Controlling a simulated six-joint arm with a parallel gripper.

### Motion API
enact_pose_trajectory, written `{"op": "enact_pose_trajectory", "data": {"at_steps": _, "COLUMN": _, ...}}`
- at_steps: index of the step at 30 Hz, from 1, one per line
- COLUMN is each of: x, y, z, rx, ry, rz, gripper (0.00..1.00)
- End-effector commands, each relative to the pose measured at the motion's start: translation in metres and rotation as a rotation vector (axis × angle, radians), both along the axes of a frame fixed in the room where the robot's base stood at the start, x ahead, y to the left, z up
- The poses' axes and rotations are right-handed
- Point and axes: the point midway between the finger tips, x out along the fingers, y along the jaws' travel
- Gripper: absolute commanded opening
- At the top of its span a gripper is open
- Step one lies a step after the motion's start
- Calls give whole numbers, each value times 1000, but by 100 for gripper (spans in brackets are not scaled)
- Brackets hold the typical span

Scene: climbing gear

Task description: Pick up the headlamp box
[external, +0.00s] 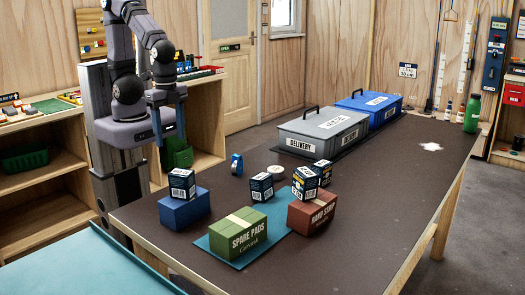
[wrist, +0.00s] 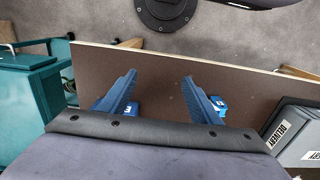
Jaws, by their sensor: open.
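Several small dark blue-and-white boxes show in the external view, and their print is too small to tell which is the headlamp box. One (external: 182,184) sits on a blue box. One (external: 261,187) stands behind the green box. Two more, a left one (external: 305,184) and a right one (external: 322,173), are at the red box; the left one rests on it. My gripper (external: 158,138) is raised beyond the table's far left end, apart from all boxes. In the wrist view its two blue fingers (wrist: 160,76) are spread, with nothing between them; small blue things behind them are partly hidden.
The brown table (external: 350,235) holds a blue box (external: 185,210), a green SPARE PADS box (external: 238,234) on a teal mat, a red box (external: 312,214), a blue tape (external: 237,165) and a grey DELIVERY case (external: 325,130).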

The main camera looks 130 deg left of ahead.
Motion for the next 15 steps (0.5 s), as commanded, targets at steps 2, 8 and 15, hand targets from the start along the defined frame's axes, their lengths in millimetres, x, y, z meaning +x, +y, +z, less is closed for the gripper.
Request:
{"op": "enact_pose_trajectory", "data": {"at_steps": 2, "x": 1, "y": 0, "z": 14, "rx": 0, "ry": -7, "rz": 0, "gripper": 58}}
{"op": "enact_pose_trajectory", "data": {"at_steps": 8, "x": 23, "y": -17, "z": 6, "rx": -112, "ry": -1, "rz": 208, "gripper": 58}}
{"op": "enact_pose_trajectory", "data": {"at_steps": 15, "x": 72, "y": -40, "z": 1, "rx": -305, "ry": 2, "rz": 566, "gripper": 58}}
